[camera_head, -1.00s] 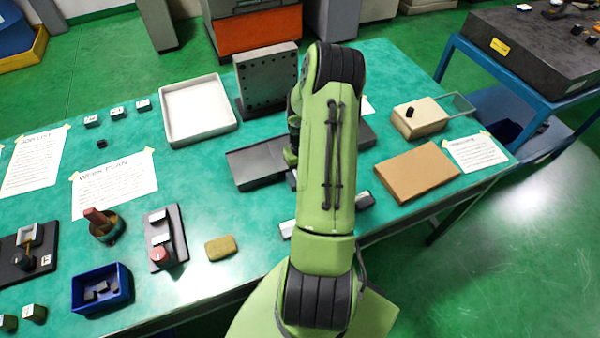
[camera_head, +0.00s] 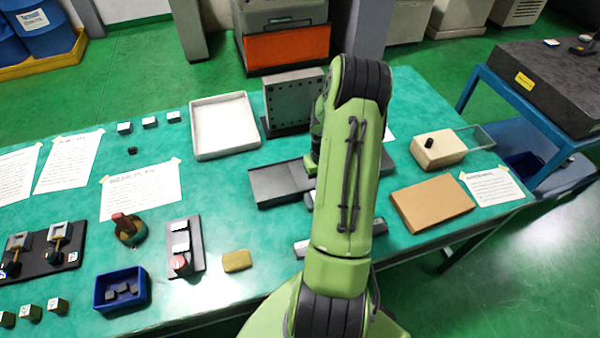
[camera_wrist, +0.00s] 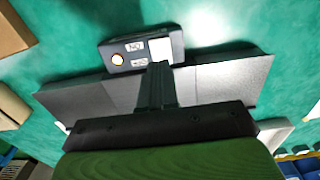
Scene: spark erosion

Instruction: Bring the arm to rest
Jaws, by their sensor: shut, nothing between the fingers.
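My green arm reaches over the middle of the green table (camera_head: 228,184), its elbow raised, in the head view. My gripper is mostly hidden behind the arm there. In the wrist view my gripper (camera_wrist: 157,72) has its dark fingers together, with nothing between them. It is over a flat grey fixture (camera_wrist: 205,82), and its height above that I cannot tell. The grey fixture also shows left of my arm in the head view (camera_head: 280,182).
An upright drilled plate (camera_head: 293,102) stands behind the fixture. A white tray (camera_head: 226,153) is to its left. A brown box (camera_head: 432,202) and a cream box (camera_head: 438,150) are right of my arm. A blue bin (camera_head: 103,305) and small parts are at front left.

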